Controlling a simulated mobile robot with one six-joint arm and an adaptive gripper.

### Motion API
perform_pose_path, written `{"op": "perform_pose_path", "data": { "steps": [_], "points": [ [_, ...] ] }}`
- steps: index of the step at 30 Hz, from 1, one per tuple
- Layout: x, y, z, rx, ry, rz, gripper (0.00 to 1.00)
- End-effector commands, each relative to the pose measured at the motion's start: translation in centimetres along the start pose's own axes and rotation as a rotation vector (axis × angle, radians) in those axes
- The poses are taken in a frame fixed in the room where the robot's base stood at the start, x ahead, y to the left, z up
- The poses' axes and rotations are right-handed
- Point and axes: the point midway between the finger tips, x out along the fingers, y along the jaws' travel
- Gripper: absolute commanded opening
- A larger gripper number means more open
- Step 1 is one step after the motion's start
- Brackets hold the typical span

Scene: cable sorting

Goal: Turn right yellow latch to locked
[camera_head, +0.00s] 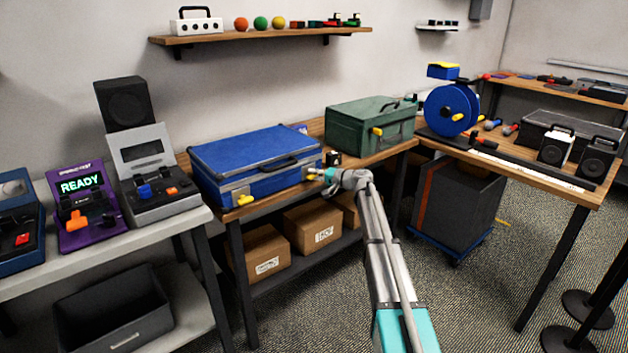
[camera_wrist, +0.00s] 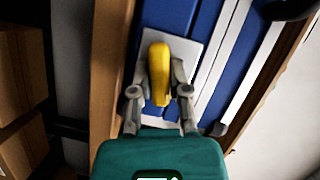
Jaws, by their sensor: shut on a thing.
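The blue case (camera_head: 255,158) lies closed on the wooden workbench, with a black handle on its front. Its right yellow latch (camera_head: 312,171) sits on a pale metal plate near the front right corner, and my gripper (camera_head: 324,175) is at it. In the wrist view, the yellow latch (camera_wrist: 159,62) stands between the two fingers of my gripper (camera_wrist: 160,80), which are shut on it. The latch runs roughly lengthwise in that view. The left yellow latch (camera_head: 245,199) lies nearly sideways on its plate at the front left corner.
A green case (camera_head: 368,122) with yellow latches stands to the right on the same bench. Cardboard boxes (camera_head: 318,228) sit on the shelf below. A purple device reading READY (camera_head: 82,205) stands on the left table. Open floor lies around my arm.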

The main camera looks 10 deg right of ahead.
Motion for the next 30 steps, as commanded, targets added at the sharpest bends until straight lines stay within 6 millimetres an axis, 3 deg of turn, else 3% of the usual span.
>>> {"op": "perform_pose_path", "data": {
  "steps": [12, 30],
  "points": [
    [-0.09, 0.35, 0.12, 0.247, -0.001, -0.1, 0.0],
    [-0.13, 0.21, 0.06, 0.292, 0.001, -0.118, 0.0]
  ]
}}
